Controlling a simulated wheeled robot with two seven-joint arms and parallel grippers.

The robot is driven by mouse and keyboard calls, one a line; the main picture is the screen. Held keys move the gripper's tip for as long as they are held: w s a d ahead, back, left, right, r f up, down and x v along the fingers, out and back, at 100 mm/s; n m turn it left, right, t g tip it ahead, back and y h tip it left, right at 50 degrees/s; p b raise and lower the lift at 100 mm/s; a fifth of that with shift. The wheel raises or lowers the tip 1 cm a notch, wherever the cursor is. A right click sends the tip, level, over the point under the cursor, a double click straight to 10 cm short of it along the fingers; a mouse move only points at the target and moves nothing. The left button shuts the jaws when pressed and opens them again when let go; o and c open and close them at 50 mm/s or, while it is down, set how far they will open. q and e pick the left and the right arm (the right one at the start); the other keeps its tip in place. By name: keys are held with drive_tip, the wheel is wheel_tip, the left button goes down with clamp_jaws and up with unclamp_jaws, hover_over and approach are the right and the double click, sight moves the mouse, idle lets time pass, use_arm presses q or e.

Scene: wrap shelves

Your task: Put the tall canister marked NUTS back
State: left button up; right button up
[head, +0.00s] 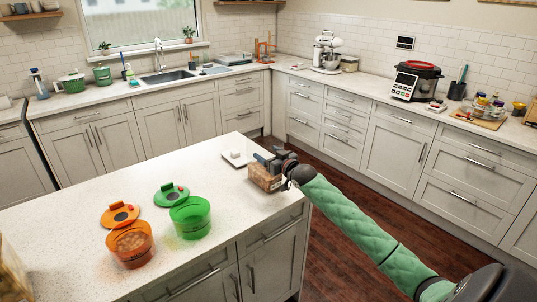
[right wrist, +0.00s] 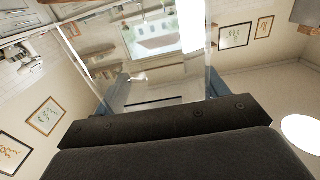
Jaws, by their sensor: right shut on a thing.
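My right gripper (head: 277,160) is shut on a clear container with brown contents (head: 265,178), at the right edge of the island counter. No label can be read on it, so I cannot tell if it is the canister marked NUTS. I cannot tell whether its base touches the counter. In the right wrist view, clear walls (right wrist: 150,90) show beyond the dark gripper body. My left gripper is not in view.
On the island (head: 75,235) stand an open orange canister (head: 130,245) and an open green canister (head: 190,218), with an orange lid (head: 120,214) and green lid (head: 171,194) behind. A white block (head: 236,154) sits on a flat tray. A tan object (head: 12,272) is cut off at left.

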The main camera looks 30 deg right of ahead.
drive_tip(key=o, duration=2)
use_arm(q)
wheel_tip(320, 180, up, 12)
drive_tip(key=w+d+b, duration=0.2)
drive_tip(key=b, duration=0.1)
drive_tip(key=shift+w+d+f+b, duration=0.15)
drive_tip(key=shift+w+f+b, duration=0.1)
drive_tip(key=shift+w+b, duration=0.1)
use_arm(e)
drive_tip(key=shift+s+d, duration=0.15)
drive_tip(key=shift+s, duration=1.85)
drive_tip(key=shift+s+d, duration=0.15)
drive_tip(key=shift+s, duration=1.85)
drive_tip(key=shift+s+d, duration=0.15)
drive_tip(key=shift+s, duration=1.85)
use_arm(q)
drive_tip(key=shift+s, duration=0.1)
